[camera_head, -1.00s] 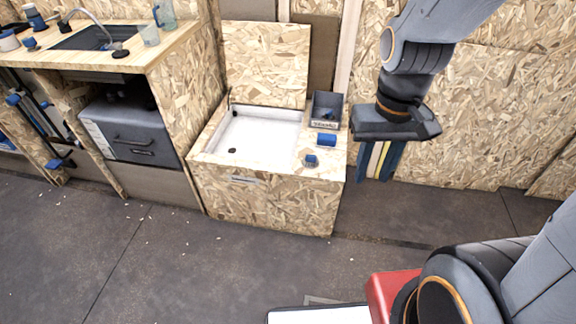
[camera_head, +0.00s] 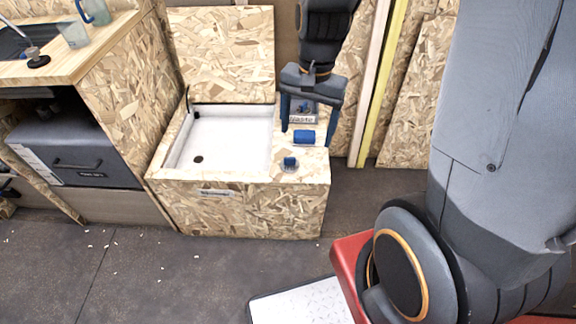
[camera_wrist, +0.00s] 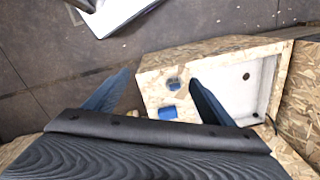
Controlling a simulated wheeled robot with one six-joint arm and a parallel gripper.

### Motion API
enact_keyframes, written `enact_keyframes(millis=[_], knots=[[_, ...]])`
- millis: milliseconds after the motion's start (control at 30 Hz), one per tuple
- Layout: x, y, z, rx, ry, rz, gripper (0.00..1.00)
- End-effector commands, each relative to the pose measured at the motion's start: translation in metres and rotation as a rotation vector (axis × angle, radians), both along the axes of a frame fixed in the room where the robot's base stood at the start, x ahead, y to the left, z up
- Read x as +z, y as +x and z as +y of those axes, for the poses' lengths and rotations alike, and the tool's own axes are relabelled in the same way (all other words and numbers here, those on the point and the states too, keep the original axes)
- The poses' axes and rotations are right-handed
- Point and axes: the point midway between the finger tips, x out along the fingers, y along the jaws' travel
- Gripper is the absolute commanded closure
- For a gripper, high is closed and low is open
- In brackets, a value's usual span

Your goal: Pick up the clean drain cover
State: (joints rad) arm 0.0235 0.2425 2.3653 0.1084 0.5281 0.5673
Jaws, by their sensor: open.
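I cannot tell for sure which thing is the clean drain cover. My gripper (camera_head: 307,138) is open and empty, fingers pointing down, above the back of the ledge. In the wrist view the two fingers (camera_wrist: 160,79) are wide apart, with the ledge items below and between them.
A small dark labelled bin (camera_head: 303,115) stands at the back of the ledge, partly hidden by my gripper. The basin has a dark drain hole (camera_head: 198,158) and a raised wooden lid (camera_head: 222,50). A counter (camera_head: 75,68) with a cup and jug stands at left.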

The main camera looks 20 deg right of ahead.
Motion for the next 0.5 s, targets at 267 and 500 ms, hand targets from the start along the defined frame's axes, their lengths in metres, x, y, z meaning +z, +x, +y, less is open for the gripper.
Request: enact_keyframes(millis=[267, 500], knots=[[-0.136, 0.106, -0.007, -0.772, 0.054, 0.048, 0.23], [-0.194, 0.147, -0.012, -1.140, 0.078, 0.072, 0.23]])
